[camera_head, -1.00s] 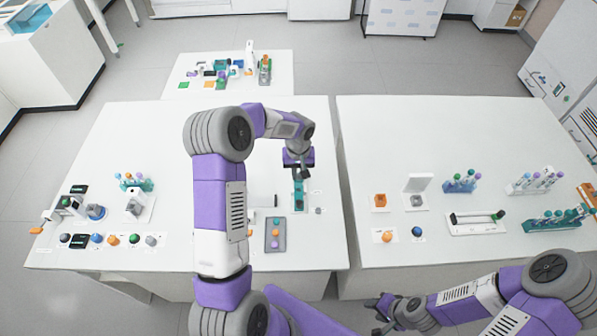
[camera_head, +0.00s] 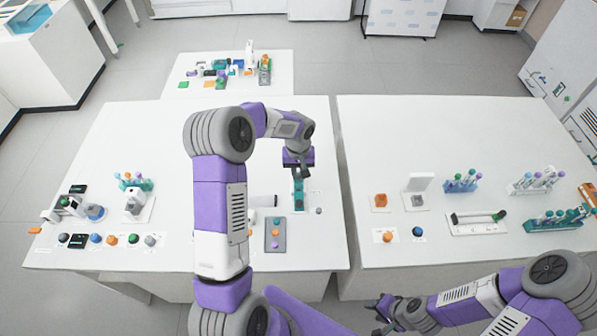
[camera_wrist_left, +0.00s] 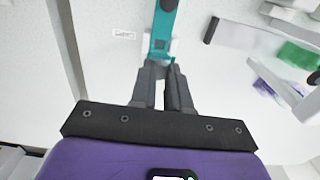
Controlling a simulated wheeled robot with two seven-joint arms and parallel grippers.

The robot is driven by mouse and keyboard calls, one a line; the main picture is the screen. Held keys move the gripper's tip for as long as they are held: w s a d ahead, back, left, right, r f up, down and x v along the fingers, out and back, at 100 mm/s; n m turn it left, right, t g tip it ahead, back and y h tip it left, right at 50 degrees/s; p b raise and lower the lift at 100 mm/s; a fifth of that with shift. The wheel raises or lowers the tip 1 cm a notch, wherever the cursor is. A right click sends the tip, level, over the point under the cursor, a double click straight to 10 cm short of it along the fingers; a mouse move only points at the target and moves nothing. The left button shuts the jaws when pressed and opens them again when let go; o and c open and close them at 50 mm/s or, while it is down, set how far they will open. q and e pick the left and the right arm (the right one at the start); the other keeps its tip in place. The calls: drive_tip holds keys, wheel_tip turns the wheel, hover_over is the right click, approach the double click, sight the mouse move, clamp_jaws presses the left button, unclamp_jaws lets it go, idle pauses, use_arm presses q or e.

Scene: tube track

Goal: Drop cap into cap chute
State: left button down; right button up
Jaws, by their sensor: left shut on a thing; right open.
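The cap chute (camera_head: 298,187) is a narrow teal upright piece on a white base, near the right edge of the left table. My left gripper (camera_head: 299,172) is directly above and slightly behind it, pointing down. In the left wrist view the teal chute (camera_wrist_left: 164,22) lies just beyond the fingertips, and the left gripper (camera_wrist_left: 162,66) has its dark fingers nearly together. It is shut on the cap, which the fingers hide. My right gripper (camera_head: 378,308) is open and empty, low in front of the right table.
A grey tray (camera_head: 283,246) with colored caps stands in front of the chute. Tube racks (camera_head: 462,184) and stations stand on the right table (camera_head: 390,120). A gap separates the tables.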

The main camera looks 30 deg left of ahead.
use_arm(q)
drive_tip(key=shift+f, duration=0.1)
idle(0.3)
drive_tip(key=c, duration=1)
unclamp_jaws()
wheel_tip(320, 180, up, 8)
drive_tip(key=shift+f+b, duration=0.2)
drive_tip(key=shift+b, duration=0.2)
idle(0.3)
